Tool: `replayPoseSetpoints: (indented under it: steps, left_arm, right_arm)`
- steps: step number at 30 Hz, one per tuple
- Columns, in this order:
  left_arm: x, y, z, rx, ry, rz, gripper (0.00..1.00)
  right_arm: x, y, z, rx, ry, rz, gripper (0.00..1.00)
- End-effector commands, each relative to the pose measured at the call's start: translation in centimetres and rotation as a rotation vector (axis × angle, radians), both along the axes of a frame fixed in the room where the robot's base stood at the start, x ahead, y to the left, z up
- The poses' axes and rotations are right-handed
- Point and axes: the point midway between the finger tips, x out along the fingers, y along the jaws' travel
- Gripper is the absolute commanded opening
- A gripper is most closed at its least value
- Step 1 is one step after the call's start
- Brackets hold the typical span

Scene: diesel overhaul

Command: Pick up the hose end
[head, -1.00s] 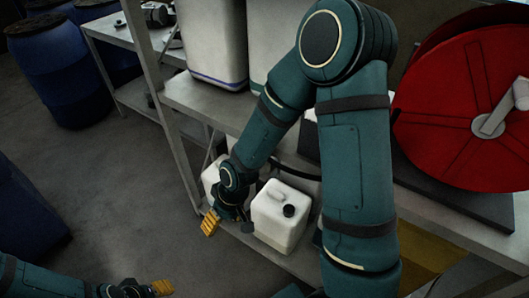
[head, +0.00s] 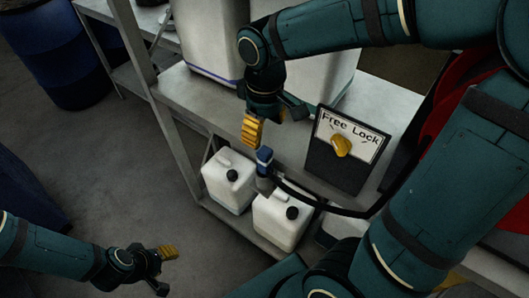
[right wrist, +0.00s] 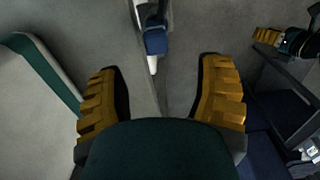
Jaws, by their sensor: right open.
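The hose end (head: 265,162) is a blue and grey fitting that hangs at the front edge of the shelf, with a black hose (head: 330,210) curving off to the right. My right gripper (head: 272,122) is open and empty, just above and behind the hose end in the head view. In the right wrist view the hose end (right wrist: 156,40) shows ahead, roughly between my spread yellow-padded fingers (right wrist: 163,88) and apart from them. My left gripper (head: 164,270) is at the lower left, open and empty, far from the hose.
A panel marked "Free Lock" with a yellow knob (head: 341,146) stands on the shelf (head: 205,98). Two white canisters (head: 228,180) (head: 281,215) stand below. Large white containers (head: 208,45) are behind my right gripper. The red reel (head: 452,105) is mostly hidden by my arm. Floor at left is open.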

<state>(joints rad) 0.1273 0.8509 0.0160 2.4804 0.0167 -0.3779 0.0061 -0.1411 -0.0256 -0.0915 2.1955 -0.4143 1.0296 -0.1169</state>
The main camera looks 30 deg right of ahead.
Motion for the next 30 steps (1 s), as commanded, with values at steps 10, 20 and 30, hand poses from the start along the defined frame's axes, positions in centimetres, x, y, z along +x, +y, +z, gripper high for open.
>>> replayPoseSetpoints:
  steps: [10, 20, 30]
  left_arm:
    - [-0.3, 0.0, -1.0, -0.001, 0.006, -0.003, 0.47]
    - [-0.6, -0.1, -1.8, -0.002, 0.013, -0.009, 0.47]
    - [-0.8, -0.1, -2.6, -0.004, 0.019, -0.014, 0.47]
  right_arm:
    - [-0.1, 0.0, -4.3, -0.001, 0.005, 0.001, 0.67]
    - [0.0, 0.0, -8.5, 0.000, 0.001, 0.000, 0.67]
    - [0.5, -0.4, -12.3, -0.001, 0.004, 0.000, 0.67]
